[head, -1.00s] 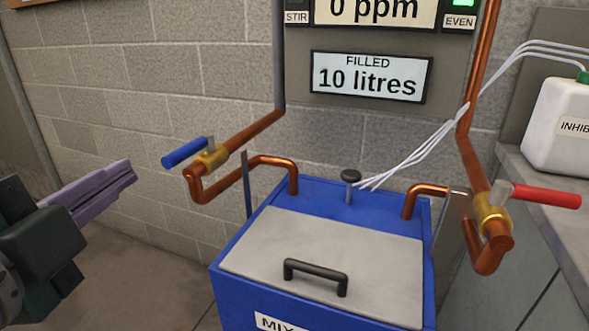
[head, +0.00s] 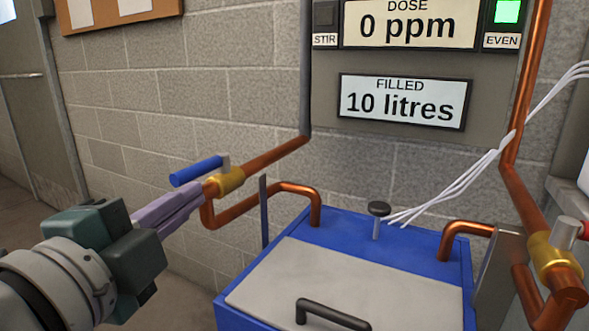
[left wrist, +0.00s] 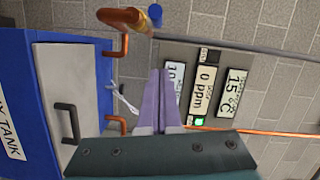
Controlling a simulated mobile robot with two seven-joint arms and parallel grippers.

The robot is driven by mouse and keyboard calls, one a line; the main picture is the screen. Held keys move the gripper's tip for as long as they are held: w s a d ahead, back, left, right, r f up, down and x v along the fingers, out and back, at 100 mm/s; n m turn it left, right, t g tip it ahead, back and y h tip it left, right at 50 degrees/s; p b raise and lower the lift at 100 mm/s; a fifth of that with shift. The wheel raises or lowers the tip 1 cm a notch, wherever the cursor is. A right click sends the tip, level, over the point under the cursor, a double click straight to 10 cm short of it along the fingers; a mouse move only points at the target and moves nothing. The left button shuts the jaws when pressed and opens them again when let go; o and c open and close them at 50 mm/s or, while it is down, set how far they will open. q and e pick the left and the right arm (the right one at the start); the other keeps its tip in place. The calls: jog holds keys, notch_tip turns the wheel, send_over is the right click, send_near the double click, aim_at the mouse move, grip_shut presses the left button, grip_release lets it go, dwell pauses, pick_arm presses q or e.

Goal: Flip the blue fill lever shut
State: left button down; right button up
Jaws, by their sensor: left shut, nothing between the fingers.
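The blue fill lever (head: 197,170) sits on a brass valve (head: 231,180) on the left copper pipe. It points out to the left, roughly across the pipe. In the left wrist view the blue lever (left wrist: 155,15) shows end-on near the top. My left gripper (head: 208,190) is shut and empty, its lilac fingers together. In the head view its tips appear just below the lever and by the copper elbow; I cannot tell whether they touch. The fingers also show in the left wrist view (left wrist: 160,72), below the lever. My right gripper is not in view.
The blue tank (head: 345,229) with a grey lid and black handle (head: 333,315) stands below the pipes. A display (head: 402,102) reads "FILLED 10 litres". A second brass valve (head: 551,255) with a red lever is at right. A block wall stands behind.

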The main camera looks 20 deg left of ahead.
aim_at(195, 178)
pick_arm(q)
jog(key=w+a, duration=0.1)
jog(key=w, duration=0.1)
jog(key=w+a, duration=0.2)
jog(key=w, duration=0.1)
jog(key=w+a+f, duration=0.1)
jog(key=w+a, duration=0.1)
jog(key=shift+w, duration=0.15)
